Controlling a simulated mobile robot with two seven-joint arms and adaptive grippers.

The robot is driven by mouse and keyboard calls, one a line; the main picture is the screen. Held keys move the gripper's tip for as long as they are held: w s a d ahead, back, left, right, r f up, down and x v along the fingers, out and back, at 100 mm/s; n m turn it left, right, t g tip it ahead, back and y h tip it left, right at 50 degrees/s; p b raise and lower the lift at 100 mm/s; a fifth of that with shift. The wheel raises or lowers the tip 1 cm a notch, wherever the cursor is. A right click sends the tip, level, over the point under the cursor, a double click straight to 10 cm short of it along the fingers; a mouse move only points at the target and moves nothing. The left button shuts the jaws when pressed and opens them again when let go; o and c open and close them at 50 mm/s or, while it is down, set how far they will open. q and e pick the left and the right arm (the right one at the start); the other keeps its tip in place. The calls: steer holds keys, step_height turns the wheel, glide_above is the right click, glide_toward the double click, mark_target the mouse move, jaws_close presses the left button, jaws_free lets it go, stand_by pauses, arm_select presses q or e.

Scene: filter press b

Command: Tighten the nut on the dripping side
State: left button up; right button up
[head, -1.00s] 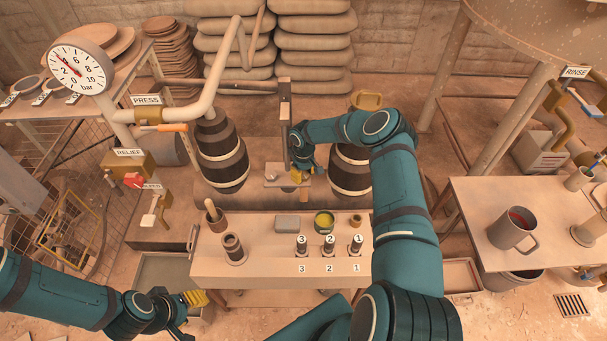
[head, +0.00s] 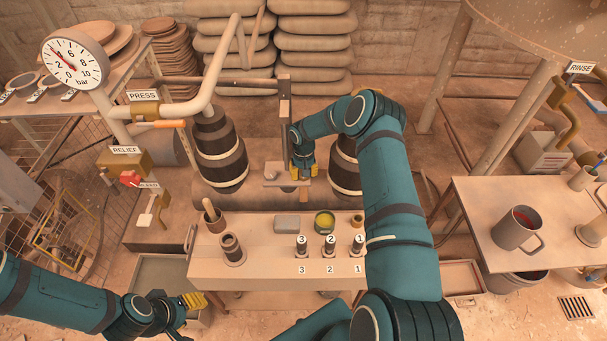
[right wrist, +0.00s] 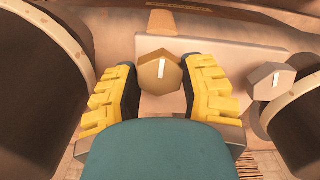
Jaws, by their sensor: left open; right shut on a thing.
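My right gripper (right wrist: 157,78) has its yellow-padded fingers on either side of a brass hex nut (right wrist: 161,70) with a white mark, and is shut on it. A second, greyer hex nut (right wrist: 271,80), also with a white mark, is free beside it. In the head view the right gripper (head: 303,170) covers its nut at the press's small plate (head: 270,183), and the free nut (head: 277,170) shows to its left. I cannot make out any drip. My left gripper (head: 190,312) is open and empty at the lower left.
Dark banded cylinders stand left (head: 218,150) and right (head: 345,170) of the plate. The table (head: 260,265) in front holds a mortar, a yellow-filled tin (head: 325,221) and numbered holders. A pressure gauge (head: 75,63) and the red-handled relief valve (head: 130,179) are at left.

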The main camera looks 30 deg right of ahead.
steer(key=shift+f, duration=0.1)
stand_by(0.3)
steer(key=o, duration=1.2)
step_height(320, 180, up, 12)
